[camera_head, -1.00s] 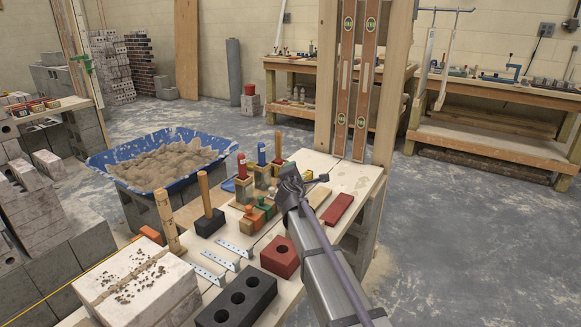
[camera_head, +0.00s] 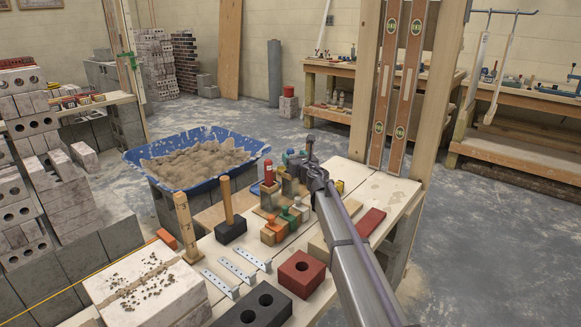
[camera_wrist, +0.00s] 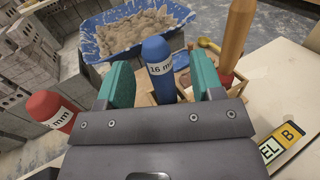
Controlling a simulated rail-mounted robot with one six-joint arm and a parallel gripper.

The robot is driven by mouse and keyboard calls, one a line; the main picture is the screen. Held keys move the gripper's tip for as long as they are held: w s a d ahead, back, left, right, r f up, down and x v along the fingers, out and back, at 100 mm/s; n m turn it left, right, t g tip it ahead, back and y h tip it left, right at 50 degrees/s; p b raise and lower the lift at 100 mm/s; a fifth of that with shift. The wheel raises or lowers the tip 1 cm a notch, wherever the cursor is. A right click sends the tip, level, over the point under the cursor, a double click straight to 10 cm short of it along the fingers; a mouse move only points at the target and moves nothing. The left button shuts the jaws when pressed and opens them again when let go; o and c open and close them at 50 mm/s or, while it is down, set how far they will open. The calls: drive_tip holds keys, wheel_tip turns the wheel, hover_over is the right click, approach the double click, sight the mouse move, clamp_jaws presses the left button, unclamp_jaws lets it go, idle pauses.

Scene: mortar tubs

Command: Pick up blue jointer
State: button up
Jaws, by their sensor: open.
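The blue jointer (camera_wrist: 158,68), a blue cylinder marked 16 mm, stands upright in a wooden holder in the wrist view. My gripper (camera_wrist: 163,76) is open, with one green-padded finger on each side of the jointer. I see a gap on both sides, and the jointer does not look clamped. In the head view my gripper (camera_head: 298,158) is over the tool row on the bench, and it largely hides the blue jointer there. The red jointer (camera_wrist: 52,110) stands left of my gripper; it also shows in the head view (camera_head: 268,171).
A wooden handle (camera_wrist: 236,38) rises close to the right finger. A blue mortar tub (camera_head: 196,158) lies behind the bench. A red brick (camera_head: 300,272), dark brick (camera_head: 254,306) and small tools with orange and green knobs (camera_head: 284,218) crowd the bench. Wooden posts stand at right.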

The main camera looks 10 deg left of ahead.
drive_tip(key=x, duration=0.5)
drive_tip(key=shift+a+f, duration=0.1)
drive_tip(key=shift+a, duration=0.05)
drive_tip(key=c, duration=1)
